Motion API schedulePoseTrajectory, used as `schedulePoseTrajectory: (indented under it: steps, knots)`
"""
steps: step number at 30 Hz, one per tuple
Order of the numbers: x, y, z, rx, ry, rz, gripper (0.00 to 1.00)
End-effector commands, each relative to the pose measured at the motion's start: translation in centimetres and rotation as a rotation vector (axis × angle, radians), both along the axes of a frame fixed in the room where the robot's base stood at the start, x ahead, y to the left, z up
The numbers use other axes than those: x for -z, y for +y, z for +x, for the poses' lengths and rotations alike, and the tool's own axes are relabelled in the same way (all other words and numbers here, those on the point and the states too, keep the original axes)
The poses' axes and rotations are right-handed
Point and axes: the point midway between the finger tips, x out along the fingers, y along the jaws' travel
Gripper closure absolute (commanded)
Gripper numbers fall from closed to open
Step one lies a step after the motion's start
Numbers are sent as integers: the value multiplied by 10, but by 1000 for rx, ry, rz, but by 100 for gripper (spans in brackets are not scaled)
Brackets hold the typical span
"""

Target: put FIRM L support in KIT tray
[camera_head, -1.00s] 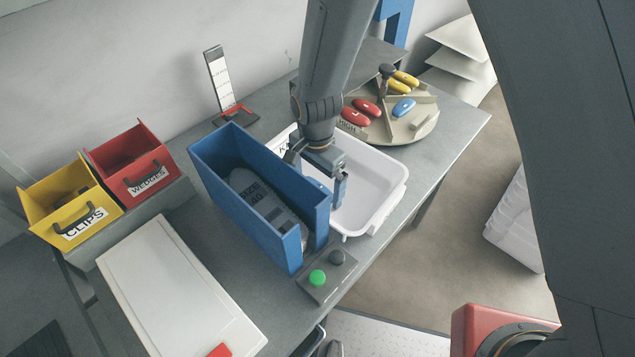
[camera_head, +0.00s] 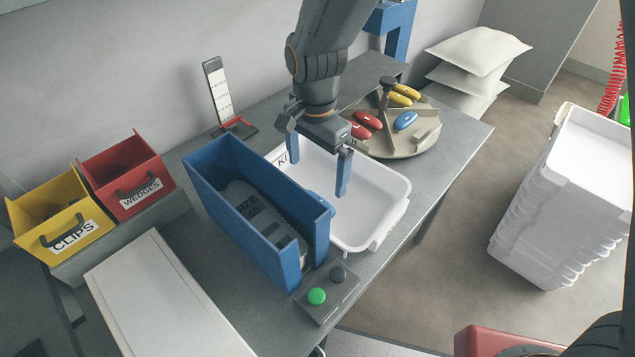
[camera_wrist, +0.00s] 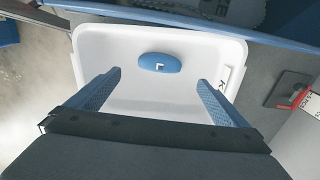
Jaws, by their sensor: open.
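A blue support marked L (camera_wrist: 160,63) lies in the white KIT tray (camera_wrist: 88,50), near the far wall in the wrist view. No word on the support shows its firmness. The tray (camera_head: 388,215) also shows in the head view, where the blue box hides its near-left part and the support. My gripper (camera_head: 318,178) is open and empty above the tray. In the wrist view its two blue fingers (camera_wrist: 159,80) stand wide apart with the support beyond them, not between them. The round carousel (camera_head: 430,133) behind the tray holds red, yellow and blue supports.
A tall blue box (camera_head: 235,243) with a dark insole stands close left of the tray. A button panel (camera_head: 328,292) sits in front. Yellow CLIPS (camera_head: 62,220) and red WEDGES (camera_head: 128,178) bins are at left. Stacked white trays (camera_head: 560,200) stand at right.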

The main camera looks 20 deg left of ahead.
Motion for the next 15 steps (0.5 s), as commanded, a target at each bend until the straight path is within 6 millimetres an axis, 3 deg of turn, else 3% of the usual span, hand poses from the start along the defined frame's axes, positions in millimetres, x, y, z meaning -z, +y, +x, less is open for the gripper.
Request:
schedulePoseTrajectory:
  steps: [6, 15]
  knots:
    - [-17, 0, 0, 0, 0, 1, 1]
    - [-21, -4, 2, -3, -1, 0, 1]
